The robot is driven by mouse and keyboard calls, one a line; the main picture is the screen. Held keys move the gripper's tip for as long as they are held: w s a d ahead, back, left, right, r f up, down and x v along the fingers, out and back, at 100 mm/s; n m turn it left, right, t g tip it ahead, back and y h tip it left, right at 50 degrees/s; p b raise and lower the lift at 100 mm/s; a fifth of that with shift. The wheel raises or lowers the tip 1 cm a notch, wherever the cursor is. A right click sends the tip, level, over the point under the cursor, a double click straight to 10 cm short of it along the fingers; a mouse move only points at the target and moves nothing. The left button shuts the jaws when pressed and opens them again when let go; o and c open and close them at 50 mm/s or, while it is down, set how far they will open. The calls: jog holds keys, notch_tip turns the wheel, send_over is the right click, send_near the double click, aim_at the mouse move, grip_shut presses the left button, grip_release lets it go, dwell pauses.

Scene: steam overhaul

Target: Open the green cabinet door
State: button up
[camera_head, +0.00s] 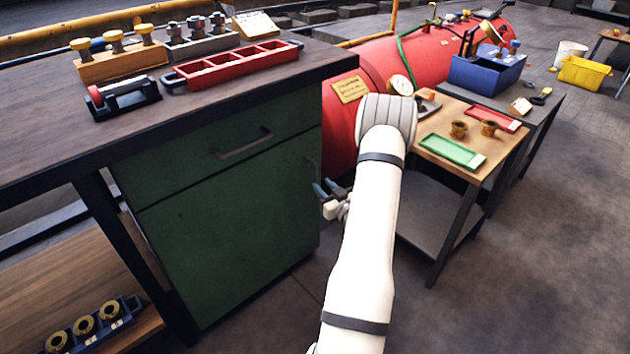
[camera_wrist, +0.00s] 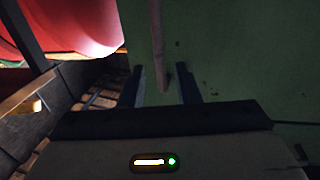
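The green cabinet door (camera_head: 232,235) is the large panel below a drawer, and it looks shut. Its slim upright handle (camera_head: 313,166) is near the door's right edge. My gripper (camera_head: 325,187) is at that edge, close to the handle's lower end. In the wrist view the green door face (camera_wrist: 240,55) fills the right side. The handle (camera_wrist: 157,45) hangs down from the top there, its lower end between the two dark fingers of my gripper (camera_wrist: 160,78). The fingers are apart, with gaps on both sides of the handle; whether either touches it I cannot tell.
A green drawer with a bar handle (camera_head: 245,145) is above the door. The dark worktop (camera_head: 40,110) carries a red tray (camera_head: 237,66) and tool racks. A red boiler (camera_head: 425,55) stands behind, and a small wooden table (camera_head: 490,165) is right of my arm. Floor before the door is clear.

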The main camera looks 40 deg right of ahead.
aim_at(316, 178)
jog(key=w, duration=0.3)
jog(key=w+b, duration=0.1)
jog(key=w, duration=0.1)
jog(key=shift+w+d, duration=0.35)
jog(key=shift+c, duration=0.5)
grip_shut()
